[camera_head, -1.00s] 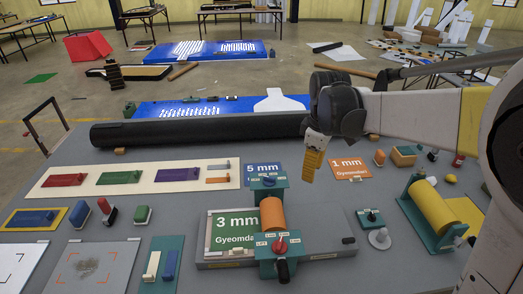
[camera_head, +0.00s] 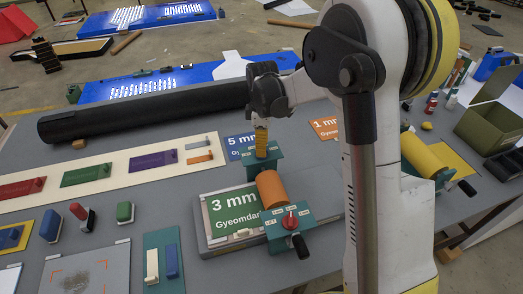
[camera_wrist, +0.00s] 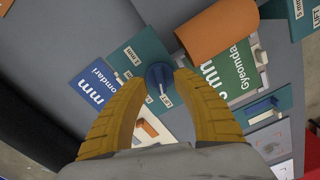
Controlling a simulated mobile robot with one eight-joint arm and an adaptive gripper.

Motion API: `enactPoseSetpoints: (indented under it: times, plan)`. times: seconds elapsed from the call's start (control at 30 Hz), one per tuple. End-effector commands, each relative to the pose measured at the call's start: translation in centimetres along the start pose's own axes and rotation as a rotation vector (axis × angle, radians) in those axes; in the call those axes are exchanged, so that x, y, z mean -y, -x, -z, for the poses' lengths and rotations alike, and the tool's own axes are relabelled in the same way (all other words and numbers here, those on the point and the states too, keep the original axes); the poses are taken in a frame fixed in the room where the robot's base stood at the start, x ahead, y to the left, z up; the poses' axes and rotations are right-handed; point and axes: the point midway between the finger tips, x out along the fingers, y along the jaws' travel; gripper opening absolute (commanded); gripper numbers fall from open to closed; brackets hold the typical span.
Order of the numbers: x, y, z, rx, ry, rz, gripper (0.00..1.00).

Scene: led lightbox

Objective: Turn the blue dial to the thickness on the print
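The blue dial (camera_wrist: 159,75) sits on a teal end block (camera_wrist: 148,50) with small white labels, one reading "1 mm". In the head view my gripper covers the dial, and the teal block (camera_head: 272,160) shows beneath. The green print (camera_head: 236,212) reads "3 mm" and lies on the press bed beside the orange roller (camera_head: 272,189). My gripper (camera_wrist: 160,82) points down at the dial, with its yellow fingers apart on either side of it. I see a gap between fingers and dial; how far above it they are is unclear.
A red dial (camera_head: 290,221) with a black crank stands on the near teal block. A blue "5 mm" card (camera_head: 238,145) and an orange "1 mm" card (camera_head: 325,128) lie behind. A long black tube (camera_head: 140,112) crosses the table's back. Stamps and coloured blocks lie left.

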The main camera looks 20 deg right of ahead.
Motion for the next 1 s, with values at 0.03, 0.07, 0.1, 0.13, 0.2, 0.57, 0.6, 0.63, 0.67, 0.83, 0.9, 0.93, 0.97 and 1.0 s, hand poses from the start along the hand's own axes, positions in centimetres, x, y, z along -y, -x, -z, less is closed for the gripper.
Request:
enactPoseSetpoints:
  times: [0.03, 0.07, 0.1, 0.13, 0.2, 0.57, 0.6, 0.63, 0.67, 0.83, 0.9, 0.93, 0.97, 1.0]
  plan:
    - [-0.02, -0.67, 0.01, 0.0, 0.0, 0.0, 0.33]
    - [-0.02, -0.93, 0.01, 0.0, 0.0, 0.0, 0.33]
    - [-0.02, -1.19, 0.01, 0.0, 0.0, 0.0, 0.33]
    - [-0.02, -1.33, 0.01, 0.0, 0.0, 0.0, 0.33]
    - [0.0, -1.53, 0.01, 0.0, 0.0, 0.0, 0.33]
    - [0.01, -1.54, 0.0, 0.0, 0.0, 0.0, 0.0]
    - [0.01, -1.54, 0.0, 0.0, 0.0, 0.0, 0.0]
    - [0.01, -1.54, 0.0, 0.0, 0.0, 0.0, 0.0]
    - [0.01, -1.54, 0.0, 0.0, 0.0, 0.0, 0.0]
    - [0.01, -1.56, 0.0, 0.0, -0.005, 0.0, 0.0]
    - [0.01, -1.57, 0.0, 0.0, -0.015, 0.0, 0.0]
    - [0.01, -1.58, 0.0, 0.0, -0.022, 0.0, 0.0]
    - [0.01, -1.59, 0.0, 0.0, -0.03, 0.0, 0.0]
    - [0.01, -1.6, 0.0, 0.0, -0.042, 0.0, 0.0]
